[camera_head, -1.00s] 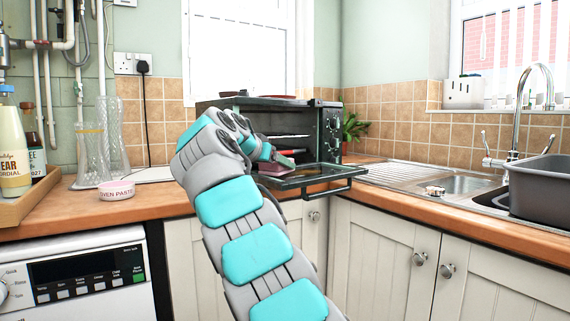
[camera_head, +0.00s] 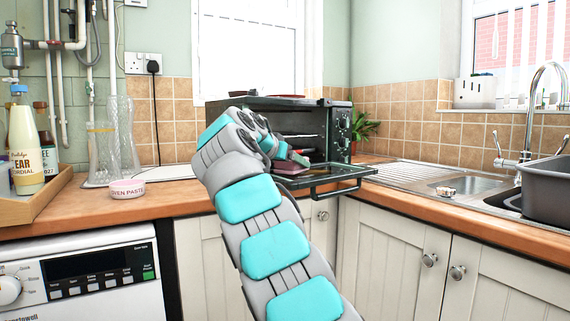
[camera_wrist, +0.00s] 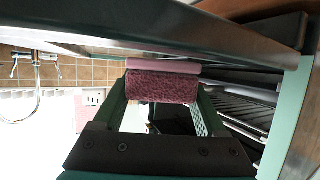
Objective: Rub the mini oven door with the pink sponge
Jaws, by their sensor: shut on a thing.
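The mini oven (camera_head: 338,130) stands on the counter in the corner. Its glass door (camera_head: 325,187) is folded down flat, with a dark handle along its front edge. My gripper (camera_head: 285,155) is over the left part of the door, shut on the pink sponge (camera_head: 290,169). In the wrist view the sponge (camera_wrist: 162,86) sits between the two green fingers, its darker rough face and paler pink edge showing. The pale edge lies close against the door (camera_wrist: 110,37); I cannot tell whether it touches. My arm hides part of the oven's left side.
A pink-white bowl (camera_head: 127,189), glass vases (camera_head: 122,135) and a tray with bottles (camera_head: 40,197) stand on the left counter. A plant (camera_head: 362,128) is right of the oven. The sink with a tap (camera_head: 528,110) and a grey basin (camera_head: 548,188) is at the right.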

